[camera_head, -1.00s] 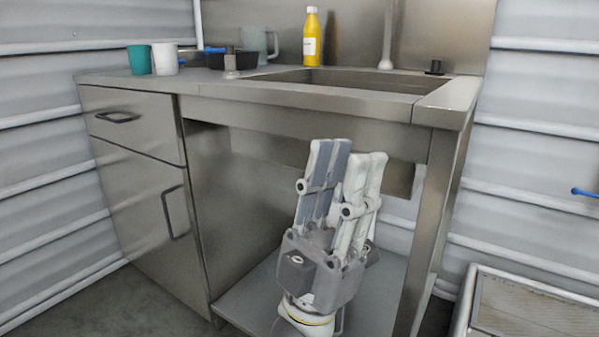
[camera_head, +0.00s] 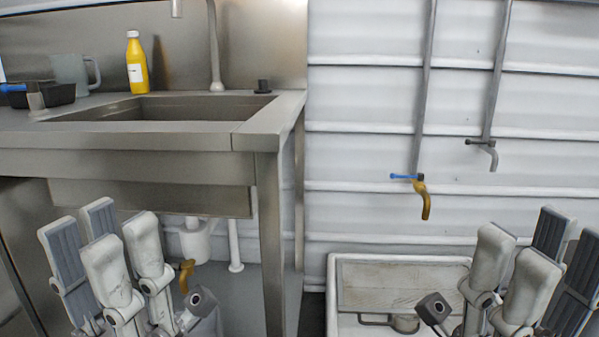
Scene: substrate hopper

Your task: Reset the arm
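My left gripper (camera_head: 101,238) is in the lower left of the head view, in front of the sink unit. Its fingers point up and stand apart, with dark pads showing on the left pair and nothing between them. My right gripper (camera_head: 538,248) is at the lower right edge of the view, in front of the wall and a white basin. Its fingers also point up, apart and empty. The lower parts of both grippers are cut off by the bottom edge.
A steel sink unit (camera_head: 270,138) fills the left, bearing a yellow bottle (camera_head: 137,66), a grey jug (camera_head: 72,73) and a black tray (camera_head: 58,93). A white basin (camera_head: 400,259) stands low at the right. Above it a yellow tap (camera_head: 425,200) and a grey tap (camera_head: 490,150) hang on pipes.

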